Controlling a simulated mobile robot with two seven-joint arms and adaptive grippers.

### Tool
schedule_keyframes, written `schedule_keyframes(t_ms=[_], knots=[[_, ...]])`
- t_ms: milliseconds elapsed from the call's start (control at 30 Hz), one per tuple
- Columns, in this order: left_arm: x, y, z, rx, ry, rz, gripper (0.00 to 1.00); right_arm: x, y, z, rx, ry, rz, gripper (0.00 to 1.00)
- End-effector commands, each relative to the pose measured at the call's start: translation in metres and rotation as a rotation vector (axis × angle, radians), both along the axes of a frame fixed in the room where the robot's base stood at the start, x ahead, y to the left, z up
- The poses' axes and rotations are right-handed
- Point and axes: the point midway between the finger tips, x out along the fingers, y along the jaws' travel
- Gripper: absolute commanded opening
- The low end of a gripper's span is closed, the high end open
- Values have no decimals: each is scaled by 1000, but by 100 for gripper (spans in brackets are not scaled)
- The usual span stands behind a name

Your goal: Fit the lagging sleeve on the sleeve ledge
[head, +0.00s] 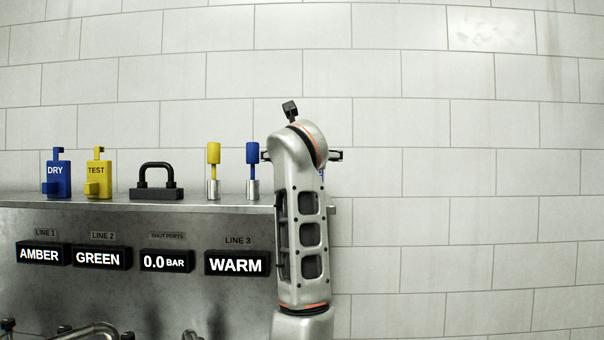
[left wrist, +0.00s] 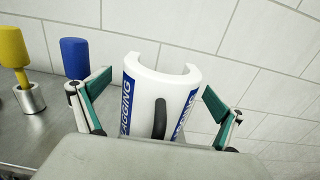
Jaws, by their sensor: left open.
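The lagging sleeve (left wrist: 172,88) is a white, C-shaped open shell with blue "LAGGING" bands and a black handle, seen in the left wrist view. My left gripper (left wrist: 156,84) is open, with one green-padded finger on each side of the sleeve and visible gaps to it. The sleeve's lower end is hidden by the gripper body. In the head view, my left gripper (head: 301,156) is mostly behind its own arm at the panel's right end, and the sleeve is almost wholly hidden there. I cannot make out the sleeve ledge. My right gripper is not in view.
A metal shelf (head: 228,208) holds a blue DRY tag (head: 57,176), a yellow TEST tag (head: 98,175), a black padlock-shaped piece (head: 157,183), and yellow (head: 213,155) and blue (head: 252,155) handled pieces in metal cups. The blue one is close left of my gripper. Tiled wall stands behind.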

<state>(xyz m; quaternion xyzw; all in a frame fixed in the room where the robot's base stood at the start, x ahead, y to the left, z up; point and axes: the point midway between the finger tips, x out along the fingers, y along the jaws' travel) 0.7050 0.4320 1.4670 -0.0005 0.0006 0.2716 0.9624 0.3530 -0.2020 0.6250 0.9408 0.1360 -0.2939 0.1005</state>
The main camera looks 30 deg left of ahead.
Motion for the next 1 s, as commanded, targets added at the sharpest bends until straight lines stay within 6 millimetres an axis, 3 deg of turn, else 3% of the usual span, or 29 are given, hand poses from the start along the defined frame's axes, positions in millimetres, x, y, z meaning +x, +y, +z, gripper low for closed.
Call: schedule_keyframes(t_ms=[200,400,767,1000], knots=[[1,0,0,1,-1,0,97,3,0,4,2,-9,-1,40],[0,0,0,1,-1,0,52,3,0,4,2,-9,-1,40],[0,0,2,1,-2,0,52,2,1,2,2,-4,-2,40],[-1,0,27,1,-4,0,52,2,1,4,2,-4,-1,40]])
